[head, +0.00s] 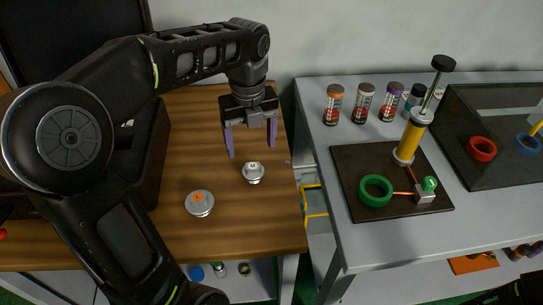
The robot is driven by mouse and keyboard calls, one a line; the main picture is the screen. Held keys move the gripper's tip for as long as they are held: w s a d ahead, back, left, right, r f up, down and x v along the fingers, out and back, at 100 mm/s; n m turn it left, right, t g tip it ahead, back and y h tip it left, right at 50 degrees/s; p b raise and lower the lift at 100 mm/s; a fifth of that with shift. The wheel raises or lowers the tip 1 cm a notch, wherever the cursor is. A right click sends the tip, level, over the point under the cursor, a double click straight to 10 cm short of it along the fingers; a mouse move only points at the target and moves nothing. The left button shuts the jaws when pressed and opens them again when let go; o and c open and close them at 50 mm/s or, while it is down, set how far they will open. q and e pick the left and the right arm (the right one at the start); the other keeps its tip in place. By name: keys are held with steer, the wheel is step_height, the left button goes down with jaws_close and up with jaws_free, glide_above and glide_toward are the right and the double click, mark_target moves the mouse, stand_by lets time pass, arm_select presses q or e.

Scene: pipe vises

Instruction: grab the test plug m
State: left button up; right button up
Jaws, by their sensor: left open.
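A small silver plug marked M (253,172) stands on the wooden table near its right edge. A larger silver plug with an orange top mark (199,203) sits to its left and nearer to me. My left gripper (251,153) points down with its two purple fingers spread. It is open and empty, and in the picture its fingertips are just above the M plug, one to each side. It does not appear to touch the plug. Only a dark piece of my right arm shows at the lower right edge; its gripper is out of view.
A grey table (400,250) at right carries a dark board (345,170) with a yellow pump (408,140) and green ring (375,190). Several small bottles stand behind it. A gap separates the tables. A black case (150,150) is at left.

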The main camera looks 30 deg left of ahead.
mark_target(253, 167)
arm_select(q)
steer(key=shift+s+d+m, duration=0.1)
steer(key=shift+d+m, duration=0.1)
steer(key=shift+m, duration=0.1)
steer(key=shift+s+r+m, duration=0.1)
steer(key=shift+s+m, duration=0.2)
steer(key=shift+s, duration=0.1)
steer(key=shift+w, duration=0.2)
steer(key=shift+s+f, duration=0.1)
steer(key=shift+f, duration=1.25)
steer(key=shift+f, duration=2.65)
steer(key=shift+c, duration=0.2)
